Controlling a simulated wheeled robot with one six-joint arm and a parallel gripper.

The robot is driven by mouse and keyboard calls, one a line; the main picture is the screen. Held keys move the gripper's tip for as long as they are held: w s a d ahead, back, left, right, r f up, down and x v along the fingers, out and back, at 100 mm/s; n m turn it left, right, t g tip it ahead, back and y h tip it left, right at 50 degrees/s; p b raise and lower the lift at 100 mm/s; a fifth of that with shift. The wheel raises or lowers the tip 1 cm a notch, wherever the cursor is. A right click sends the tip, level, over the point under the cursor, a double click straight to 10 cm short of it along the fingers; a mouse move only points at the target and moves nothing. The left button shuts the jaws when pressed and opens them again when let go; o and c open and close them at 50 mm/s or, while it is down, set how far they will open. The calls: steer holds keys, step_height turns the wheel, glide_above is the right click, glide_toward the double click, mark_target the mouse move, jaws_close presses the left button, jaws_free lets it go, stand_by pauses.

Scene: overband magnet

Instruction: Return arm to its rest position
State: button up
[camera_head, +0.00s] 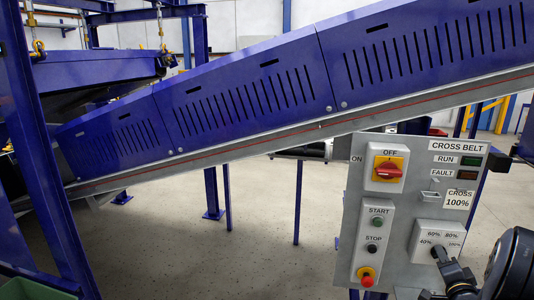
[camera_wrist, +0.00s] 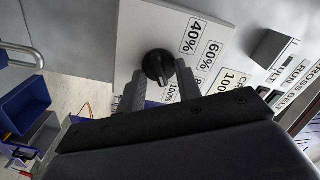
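My gripper (camera_head: 447,272) is at the lower right in the head view, in front of the speed dial's black knob (camera_head: 437,252) on the grey control panel (camera_head: 408,180). In the wrist view the two fingers of my gripper (camera_wrist: 160,82) stand apart, one on each side of the knob (camera_wrist: 156,64). The gripper looks open, with small gaps beside the knob; contact cannot be made out. The dial plate (camera_wrist: 135,35) carries percent labels. Which label the knob points at is not clear. My dark arm link fills the lower right corner of the head view.
The panel also bears a red OFF switch (camera_head: 387,170), a START button (camera_head: 377,222), a STOP button (camera_head: 373,248) and a red button (camera_head: 367,279). A blue inclined conveyor (camera_head: 240,108) runs behind. Blue bins (camera_wrist: 24,106) show at left in the wrist view.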

steer(key=s+a+n+b, duration=0.1)
steer(key=s+n+b, duration=0.5)
steer(key=n, duration=1)
steer(key=shift+a, duration=0.4)
stand_by(1.4)
steer(key=shift+r, duration=0.1)
